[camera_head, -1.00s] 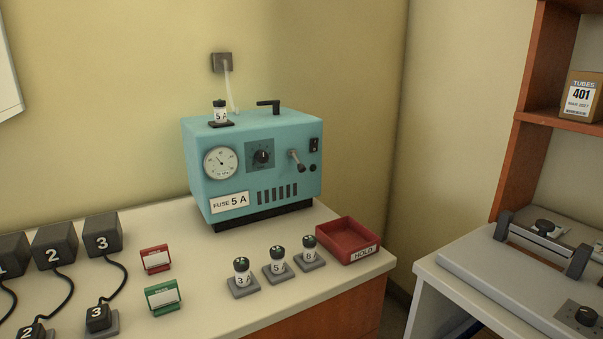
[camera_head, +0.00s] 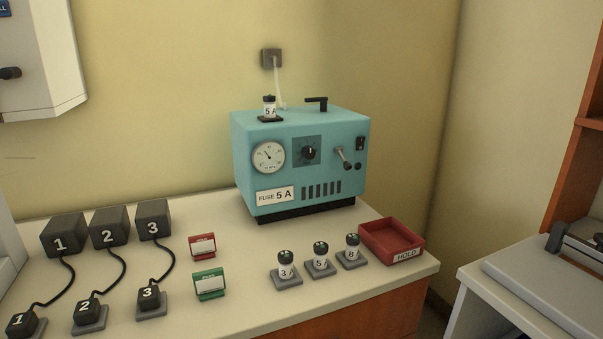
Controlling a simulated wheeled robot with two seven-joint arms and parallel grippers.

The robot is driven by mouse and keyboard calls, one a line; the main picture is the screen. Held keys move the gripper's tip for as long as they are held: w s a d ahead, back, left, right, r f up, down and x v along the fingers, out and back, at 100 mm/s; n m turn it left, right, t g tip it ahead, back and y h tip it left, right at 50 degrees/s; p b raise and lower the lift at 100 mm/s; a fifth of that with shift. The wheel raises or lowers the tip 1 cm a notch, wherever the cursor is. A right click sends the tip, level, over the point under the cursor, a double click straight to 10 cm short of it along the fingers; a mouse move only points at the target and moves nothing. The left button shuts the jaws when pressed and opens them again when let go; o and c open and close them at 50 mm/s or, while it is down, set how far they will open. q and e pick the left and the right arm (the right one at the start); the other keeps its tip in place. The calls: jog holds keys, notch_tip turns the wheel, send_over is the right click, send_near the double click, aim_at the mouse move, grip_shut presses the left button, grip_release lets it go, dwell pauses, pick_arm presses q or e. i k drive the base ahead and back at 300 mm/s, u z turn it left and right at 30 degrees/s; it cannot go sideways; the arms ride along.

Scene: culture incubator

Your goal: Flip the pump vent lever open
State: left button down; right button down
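The teal pump (camera_head: 258,226) stands on the bench against the wall. A small metal lever with a dark tip (camera_head: 345,159) sticks out from the right side of its front, slanting down to the right. A black bent handle (camera_head: 317,102) stands on its top. No readable label marks either one as the vent lever. The front also has a round gauge (camera_head: 268,157), a black knob (camera_head: 309,151), a switch (camera_head: 360,143) and a "FUSE 5 A" label (camera_head: 275,195). Neither of my grippers is in view.
A fuse marked 5 A (camera_head: 269,108) sits on the pump's top. Three fuses on grey bases, one being fuse 5 (camera_head: 320,254), stand in front, beside the red HOLD tray (camera_head: 406,257). Numbered black blocks, cords and red and green card holders (camera_head: 209,285) lie left.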

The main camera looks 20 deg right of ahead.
aim_at(347, 165)
jog(key=k, duration=0.55)
jog(key=z, duration=1.05)
jog(key=i, duration=0.35)
